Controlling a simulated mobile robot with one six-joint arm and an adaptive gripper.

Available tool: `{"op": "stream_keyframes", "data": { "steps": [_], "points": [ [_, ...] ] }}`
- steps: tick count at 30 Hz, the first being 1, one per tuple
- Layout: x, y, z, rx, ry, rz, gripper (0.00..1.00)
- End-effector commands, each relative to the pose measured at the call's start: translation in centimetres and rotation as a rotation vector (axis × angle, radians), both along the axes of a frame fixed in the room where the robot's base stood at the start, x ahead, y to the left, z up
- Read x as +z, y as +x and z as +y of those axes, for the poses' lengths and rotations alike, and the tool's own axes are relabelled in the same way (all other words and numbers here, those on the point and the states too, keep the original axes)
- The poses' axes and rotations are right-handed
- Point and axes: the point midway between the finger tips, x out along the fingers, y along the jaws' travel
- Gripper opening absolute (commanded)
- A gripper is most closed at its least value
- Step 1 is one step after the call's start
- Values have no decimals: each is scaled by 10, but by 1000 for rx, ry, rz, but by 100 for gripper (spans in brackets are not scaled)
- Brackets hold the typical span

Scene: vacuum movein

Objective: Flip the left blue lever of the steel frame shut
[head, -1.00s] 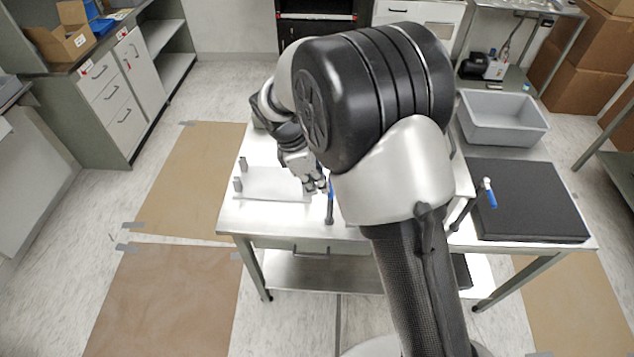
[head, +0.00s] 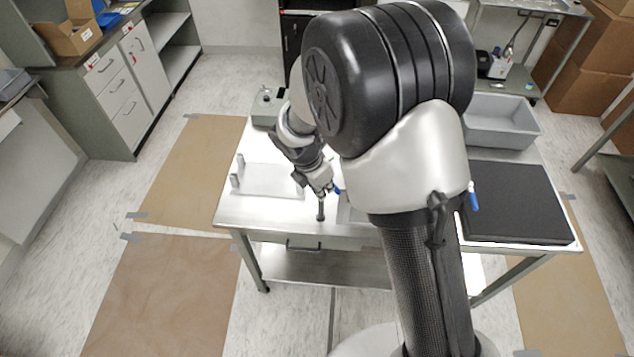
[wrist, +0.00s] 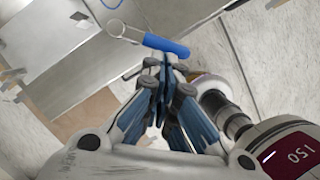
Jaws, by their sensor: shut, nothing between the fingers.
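The left blue lever (head: 337,189) shows beside my gripper (head: 326,186) in the head view, above the near edge of the steel table. In the wrist view its blue handle (wrist: 166,44) lies crosswise just beyond my fingertips (wrist: 166,66); a silver arm joins it to a pivot. I cannot tell whether the fingers touch it. My gripper is shut and empty. A dark post (head: 321,210) stands just below the gripper. The right blue lever (head: 473,196) hangs beside the black pad. Most of the steel frame is hidden behind my arm.
The steel table (head: 240,211) carries a pale plate (head: 265,182) with small posts on the left and a grey box (head: 268,106) behind. A black pad (head: 520,205) and a grey bin (head: 500,122) are on the right. A device with a lit display (wrist: 285,155) shows in the wrist view.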

Motion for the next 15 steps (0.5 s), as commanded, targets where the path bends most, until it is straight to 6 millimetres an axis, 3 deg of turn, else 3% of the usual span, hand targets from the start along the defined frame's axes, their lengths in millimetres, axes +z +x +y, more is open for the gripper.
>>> {"op": "stream_keyframes", "data": {
  "steps": [15],
  "points": [
    [4,9,-33,480,1,2,0]
  ]
}}
